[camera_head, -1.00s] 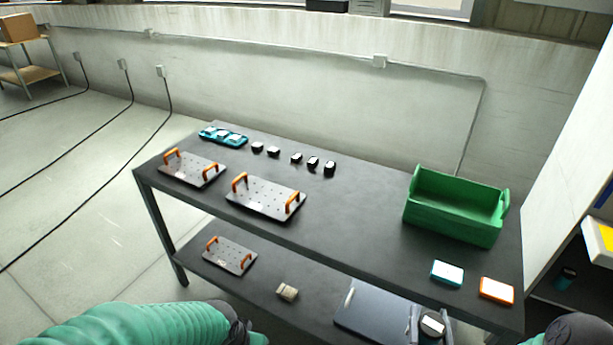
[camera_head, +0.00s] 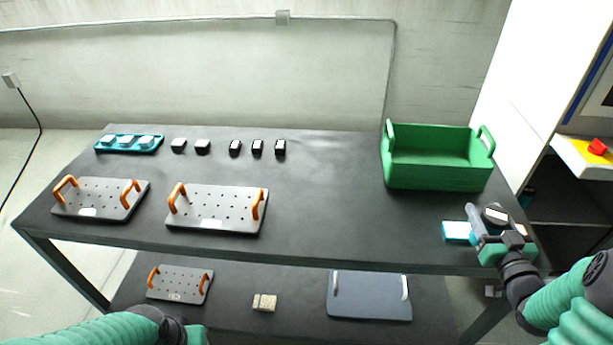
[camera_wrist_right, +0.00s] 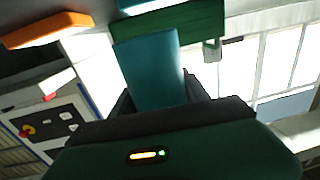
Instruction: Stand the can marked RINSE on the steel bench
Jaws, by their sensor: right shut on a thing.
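My right gripper (camera_head: 490,222) is at the right front of the dark bench (camera_head: 320,215). It is shut on a can (camera_head: 495,213) whose dark round top shows in the head view. In the right wrist view the held can (camera_wrist_right: 150,70) shows a blue-teal side between the dark fingers. No RINSE lettering is readable. The gripper hides most of the can in the head view, and I cannot tell whether its base touches the bench. My left arm shows at the bottom left; its gripper is out of view.
A teal-edged block (camera_head: 456,231) is close left of the right gripper, with an orange-edged block (camera_head: 527,231) at its right. A green bin (camera_head: 437,178) stands behind. Drilled plates with orange handles (camera_head: 215,210) lie left. The bench's middle is clear.

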